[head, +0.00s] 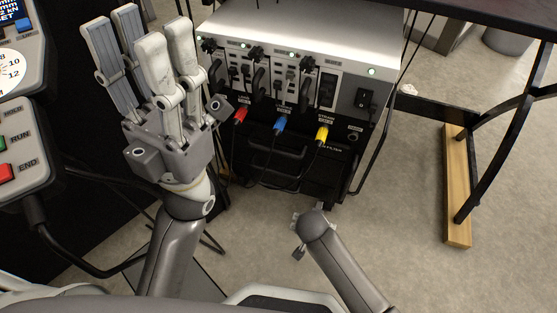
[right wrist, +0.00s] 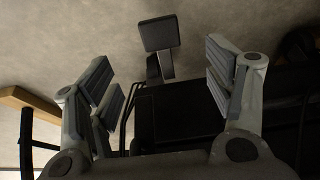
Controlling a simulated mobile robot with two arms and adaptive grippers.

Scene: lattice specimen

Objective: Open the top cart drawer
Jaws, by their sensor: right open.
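The black cart (head: 330,186) stands in the middle of the head view, under a silver instrument box (head: 300,25). Dark drawer fronts with bar handles (head: 275,152) show below the box, partly behind cables; I cannot tell how far they are shut. My left gripper (head: 136,32) points up at the left of the cart, open and empty, apart from the handles. My right wrist is in front of the cart's lower part, its fingers mostly hidden in the head view. In the right wrist view my right gripper (right wrist: 158,62) is open, with a dark surface beyond its fingers.
Red (head: 240,115), blue (head: 279,125) and yellow (head: 322,135) plugs hang cables over the cart front. A control panel (head: 20,140) with RUN and END buttons is at the left. A wood-footed black frame (head: 457,190) stands right. Floor between is clear.

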